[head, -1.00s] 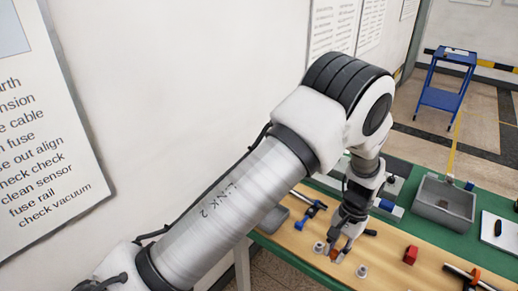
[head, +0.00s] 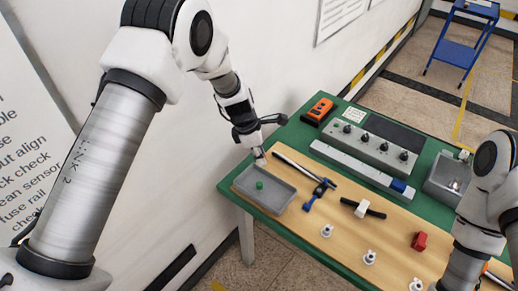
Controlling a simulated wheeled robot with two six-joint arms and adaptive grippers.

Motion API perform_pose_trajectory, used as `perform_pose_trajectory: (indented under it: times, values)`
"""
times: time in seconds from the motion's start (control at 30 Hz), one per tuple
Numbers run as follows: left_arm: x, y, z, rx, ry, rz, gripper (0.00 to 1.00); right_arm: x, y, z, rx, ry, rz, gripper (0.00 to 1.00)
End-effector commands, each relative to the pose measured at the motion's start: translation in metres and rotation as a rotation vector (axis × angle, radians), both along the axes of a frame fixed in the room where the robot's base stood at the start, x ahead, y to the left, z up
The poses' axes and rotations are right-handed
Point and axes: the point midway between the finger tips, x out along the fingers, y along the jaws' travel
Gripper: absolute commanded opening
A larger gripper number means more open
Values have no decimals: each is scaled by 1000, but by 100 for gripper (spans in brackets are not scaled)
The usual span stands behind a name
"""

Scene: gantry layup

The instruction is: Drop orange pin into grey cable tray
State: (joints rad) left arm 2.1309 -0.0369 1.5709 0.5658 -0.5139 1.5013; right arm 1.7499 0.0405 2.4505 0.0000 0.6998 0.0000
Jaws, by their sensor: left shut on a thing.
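My left gripper (head: 258,152) is above the back edge of the shallow grey tray (head: 283,209), at the left end of the bench. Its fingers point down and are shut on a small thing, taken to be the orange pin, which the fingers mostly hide. A small green piece (head: 260,185) lies in the tray. I cannot tell whether the fingertips touch the tray rim. My right arm is at the right edge of the head view; its gripper is not visible.
White pegs (head: 327,231) stand along the bench front. A blue clamp (head: 318,194), a white-and-black part (head: 362,209) and a red block (head: 419,241) lie on the wood. A control box (head: 375,146), an orange device (head: 320,109) and a deeper grey bin (head: 437,186) stand behind.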

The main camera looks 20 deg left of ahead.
Motion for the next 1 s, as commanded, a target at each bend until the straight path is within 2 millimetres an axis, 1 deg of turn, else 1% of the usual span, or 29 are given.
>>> perform_pose_trajectory:
  times: [0.07,0.17,0.4,0.5,0.6,0.87,0.9,0.93,0.97,1.0]
  values:
    - [2,0,-1,0,1,44,0,0,0,-1,0,0,0,40]
    - [2,0,-10,-1,2,55,0,0,0,-10,0,-1,0,40]
    - [2,0,-45,0,2,51,0,0,0,-47,0,-1,1,40]
    - [2,0,-56,0,1,51,0,0,0,-60,0,0,1,40]
    - [2,0,-61,0,0,50,0,0,0,-65,0,-1,1,40]
    - [2,0,-59,0,2,49,0,0,0,-63,0,-1,1,40]
    - [2,0,-59,0,2,49,32,0,0,-63,0,-1,1,40]
    - [2,0,-59,0,2,49,42,0,0,-63,0,-1,1,40]
    - [2,0,-59,0,2,49,50,0,0,-63,0,-1,1,40]
    - [2,0,-59,0,2,49,50,0,0,-63,0,-1,1,40]
